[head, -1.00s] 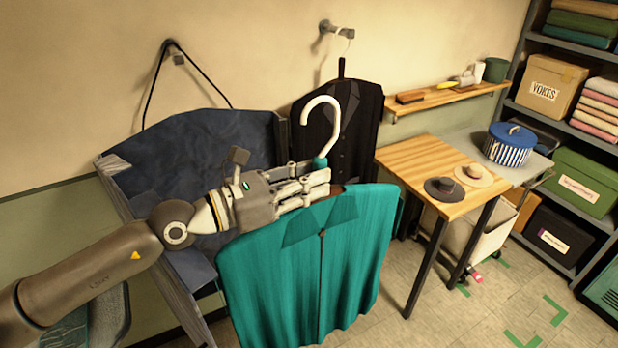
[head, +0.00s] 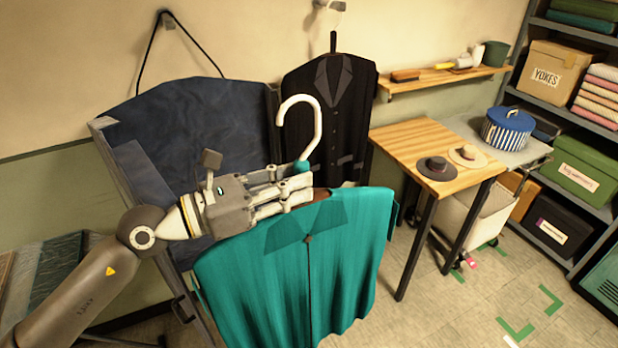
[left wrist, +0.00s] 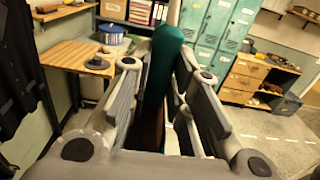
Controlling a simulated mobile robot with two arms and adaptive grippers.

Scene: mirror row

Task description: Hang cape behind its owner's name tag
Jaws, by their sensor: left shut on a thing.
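A teal cape (head: 305,265) hangs on a hanger with a white hook (head: 299,125). My left gripper (head: 292,188) is shut on the hanger's teal neck just under the hook and holds the cape up in front of the wall. In the left wrist view the teal neck (left wrist: 164,68) stands between the fingers. A black jacket (head: 330,110) hangs from a wall peg (head: 331,4) behind the cape. Another peg (head: 166,20) at the left bears a dark strap. No name tag can be made out. My right gripper is not in view.
A dark blue cloth-covered panel (head: 190,130) stands against the wall at left. A wooden table (head: 420,150) with two small hats and a wall shelf (head: 445,78) are at right. Shelving with boxes (head: 555,72) is at far right. Lockers (left wrist: 215,25) show in the left wrist view.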

